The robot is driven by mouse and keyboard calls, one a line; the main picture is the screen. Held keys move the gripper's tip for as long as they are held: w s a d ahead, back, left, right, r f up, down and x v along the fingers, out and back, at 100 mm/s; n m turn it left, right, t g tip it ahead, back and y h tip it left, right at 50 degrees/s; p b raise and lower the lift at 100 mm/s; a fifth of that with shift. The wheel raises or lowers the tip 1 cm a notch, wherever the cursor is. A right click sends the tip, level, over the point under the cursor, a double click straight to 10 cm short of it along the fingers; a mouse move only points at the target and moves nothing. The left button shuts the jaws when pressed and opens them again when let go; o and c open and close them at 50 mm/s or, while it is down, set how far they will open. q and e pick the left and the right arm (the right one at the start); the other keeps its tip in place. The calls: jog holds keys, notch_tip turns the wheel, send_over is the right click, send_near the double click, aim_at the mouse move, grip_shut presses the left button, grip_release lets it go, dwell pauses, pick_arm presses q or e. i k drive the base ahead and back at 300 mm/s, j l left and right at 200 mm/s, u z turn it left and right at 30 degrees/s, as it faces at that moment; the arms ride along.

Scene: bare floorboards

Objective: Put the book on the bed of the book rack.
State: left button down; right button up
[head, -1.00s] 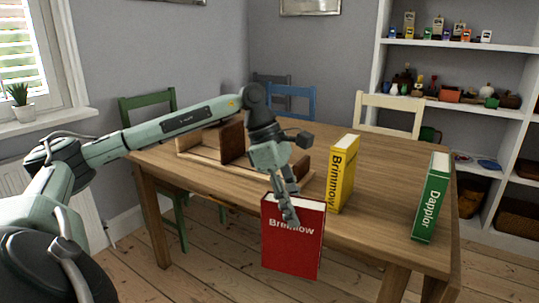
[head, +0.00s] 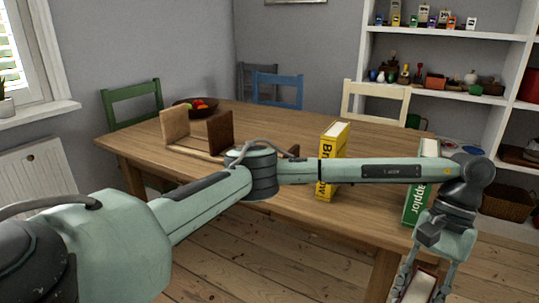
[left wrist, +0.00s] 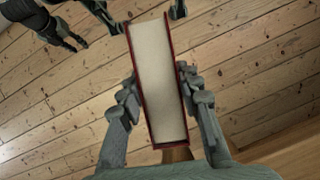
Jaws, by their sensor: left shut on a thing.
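The red book (head: 421,288) is held in my left gripper (head: 424,284), at the lower right of the head view, in front of the table's near right corner. In the left wrist view the book (left wrist: 157,80) stands between the two fingers (left wrist: 163,108), its pale page edge and red cover edges facing the camera. The wooden book rack (head: 190,151) is on the table's left part, far from the gripper. It has a light and a dark upright board; my arm hides its right end. Dark jointed parts at the wrist view's top left may be my right gripper.
A yellow book (head: 334,140) and a green book (head: 416,206) stand upright on the table (head: 285,126). My left arm passes in front of both. A fruit bowl (head: 196,106) is behind the rack. Chairs surround the table; shelves (head: 440,95) are at the right.

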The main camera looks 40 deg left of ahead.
aim_at(194, 143)
jog(key=k+j, duration=0.1)
jog(key=j, duration=0.3)
jog(key=j+z, duration=0.15)
jog(key=j, duration=0.25)
jog(key=k+j, duration=0.15)
jog(key=j, duration=0.25)
jog(key=k+j+z, duration=0.15)
jog(key=j, duration=0.25)
jog(key=k+j, duration=0.1)
jog(key=j, duration=0.3)
jog(key=k+j+z, duration=0.15)
jog(key=j, duration=0.2)
jog(key=k+j, duration=0.1)
jog(key=j, duration=0.3)
jog(key=k+j+z, duration=0.15)
jog(key=j, duration=0.2)
